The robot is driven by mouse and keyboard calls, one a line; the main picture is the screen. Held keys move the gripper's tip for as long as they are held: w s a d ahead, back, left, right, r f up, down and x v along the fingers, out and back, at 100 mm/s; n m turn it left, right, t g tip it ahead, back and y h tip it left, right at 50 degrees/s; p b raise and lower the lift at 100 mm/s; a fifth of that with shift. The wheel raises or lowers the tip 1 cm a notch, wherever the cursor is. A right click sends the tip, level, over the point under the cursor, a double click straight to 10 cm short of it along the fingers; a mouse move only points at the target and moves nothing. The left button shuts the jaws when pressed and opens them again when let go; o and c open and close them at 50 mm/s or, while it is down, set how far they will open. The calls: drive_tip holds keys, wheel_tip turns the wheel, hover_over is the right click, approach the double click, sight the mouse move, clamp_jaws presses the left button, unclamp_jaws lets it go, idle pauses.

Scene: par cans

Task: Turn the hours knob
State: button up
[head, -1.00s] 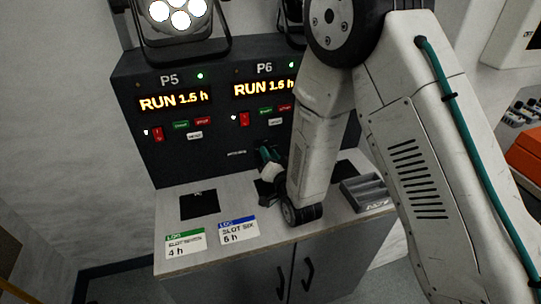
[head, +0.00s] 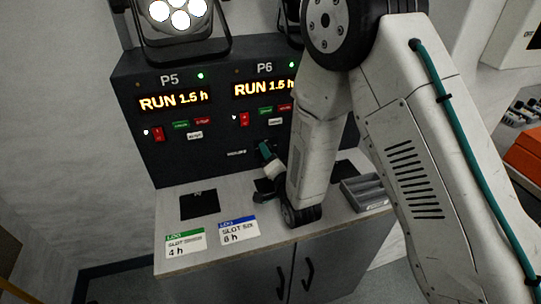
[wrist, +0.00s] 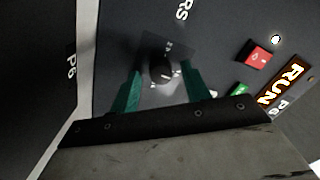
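The hours knob (wrist: 161,72) is a dark round knob with a pale pointer mark on the dark panel, below lettering that ends in "RS" (wrist: 183,10). In the wrist view my gripper (wrist: 164,79) is open, with one teal finger on each side of the knob. Gaps show between the fingers and the knob. In the head view my gripper (head: 265,152) is at the lower part of the panel below P6, and the knob cannot be made out there.
Red rocker switches and small buttons sit beneath the displays. On the counter (head: 220,209) lie a green-topped card (head: 185,243) marked 4 h, a blue-topped card (head: 239,231) and a dark pad (head: 198,204). A grey tray (head: 366,193) stands at the right.

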drive_tip(key=v, duration=0.7)
drive_tip(key=shift+s+d, duration=0.1)
drive_tip(key=shift+s, duration=0.25)
drive_tip(key=shift+w, duration=0.1)
